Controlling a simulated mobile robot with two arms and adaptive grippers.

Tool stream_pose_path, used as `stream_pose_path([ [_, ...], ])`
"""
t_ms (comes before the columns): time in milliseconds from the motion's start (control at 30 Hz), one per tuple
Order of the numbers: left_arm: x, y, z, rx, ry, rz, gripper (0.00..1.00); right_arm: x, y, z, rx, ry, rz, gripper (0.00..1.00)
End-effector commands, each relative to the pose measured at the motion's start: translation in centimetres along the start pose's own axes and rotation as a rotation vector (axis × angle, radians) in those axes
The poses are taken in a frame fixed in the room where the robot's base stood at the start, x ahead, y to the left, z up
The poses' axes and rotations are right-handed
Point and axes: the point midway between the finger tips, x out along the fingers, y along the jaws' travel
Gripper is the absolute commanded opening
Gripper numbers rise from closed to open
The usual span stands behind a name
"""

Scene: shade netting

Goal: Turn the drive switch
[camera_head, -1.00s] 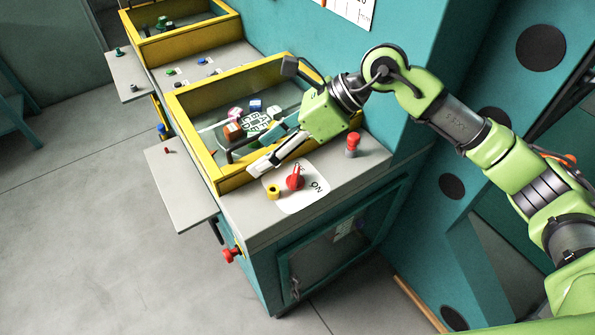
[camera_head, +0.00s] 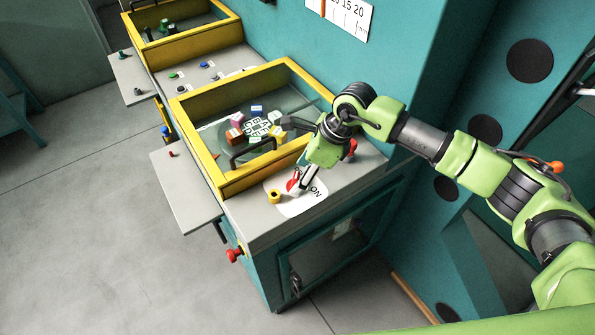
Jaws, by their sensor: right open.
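The red drive switch (camera_head: 292,182) sits on a white label plate (camera_head: 290,208) marked ON, on the grey top of the teal cabinet. My right gripper (camera_head: 302,184) points down at the switch from above and hides part of it. Its fingers are open, one showing just to the right of the red knob. I cannot tell whether they touch it. My left gripper is not in view.
A yellow ring-like part (camera_head: 274,196) stands beside the switch. A red-topped post (camera_head: 350,150) is partly behind my right gripper. A yellow-framed box (camera_head: 205,160) with a black handle and colored blocks lies behind.

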Motion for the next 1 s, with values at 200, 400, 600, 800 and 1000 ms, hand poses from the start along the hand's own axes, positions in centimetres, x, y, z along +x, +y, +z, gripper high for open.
stream_pose_path([
  [200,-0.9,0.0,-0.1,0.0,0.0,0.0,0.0,2.1,0.0,0.1,0.001,0.0,0.002,0.58],
  [400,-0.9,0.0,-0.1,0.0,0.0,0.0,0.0,2.5,0.0,0.0,0.0,-0.001,0.0,0.58],
  [600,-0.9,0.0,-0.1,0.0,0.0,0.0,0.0,2.5,0.0,0.0,0.001,-0.001,0.0,0.4],
  [800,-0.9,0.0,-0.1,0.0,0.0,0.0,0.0,2.4,0.0,0.0,0.001,-0.001,0.0,0.2],
  [1000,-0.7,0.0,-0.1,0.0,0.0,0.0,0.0,2.5,0.0,0.0,0.017,-0.001,-0.007,0.2],
])
